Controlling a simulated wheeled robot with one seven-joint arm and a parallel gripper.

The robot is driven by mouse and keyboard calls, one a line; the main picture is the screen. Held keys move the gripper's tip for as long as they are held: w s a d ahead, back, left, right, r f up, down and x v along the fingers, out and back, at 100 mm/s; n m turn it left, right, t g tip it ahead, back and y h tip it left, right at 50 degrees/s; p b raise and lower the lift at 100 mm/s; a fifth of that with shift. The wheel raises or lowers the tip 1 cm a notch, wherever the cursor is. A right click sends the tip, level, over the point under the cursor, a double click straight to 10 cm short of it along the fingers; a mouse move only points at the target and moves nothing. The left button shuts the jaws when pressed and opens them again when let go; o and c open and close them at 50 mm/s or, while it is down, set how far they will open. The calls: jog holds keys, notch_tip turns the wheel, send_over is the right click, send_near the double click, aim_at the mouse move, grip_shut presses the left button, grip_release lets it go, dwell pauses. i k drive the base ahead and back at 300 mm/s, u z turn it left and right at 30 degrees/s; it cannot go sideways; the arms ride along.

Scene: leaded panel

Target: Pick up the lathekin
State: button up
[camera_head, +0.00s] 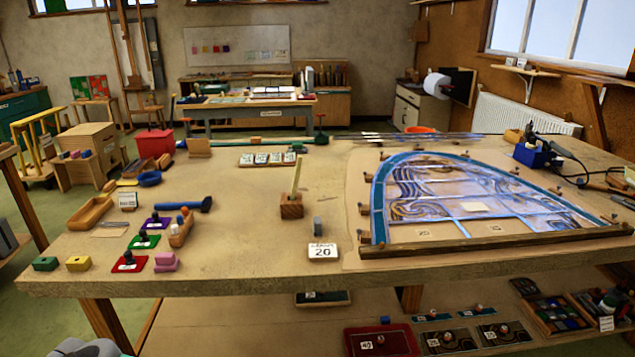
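A thin pale wooden stick, which looks like the lathekin (296,178), stands upright and slightly tilted in a small brown wooden block (291,207). The block sits near the middle of the workbench (235,250), left of the leaded panel (440,195). The stick's lower end is hidden in the block. Nothing touches its upper part. My gripper's fingers do not show. Only a small grey-white rounded part, apparently mine, shows at the bottom left edge, well apart from the stick.
A card marked 20 (323,251) and a small grey block (317,227) stand in front and to the right. A blue-handled hammer (185,205) lies left. A row of small cards (267,159) lies behind. A wooden bar (495,243) edges the panel. Bench surface around the block is mostly clear.

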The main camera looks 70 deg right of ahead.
aim_at(296, 176)
jog(key=z, duration=0.85)
jog(key=i, duration=0.75)
jog(key=z, duration=0.8)
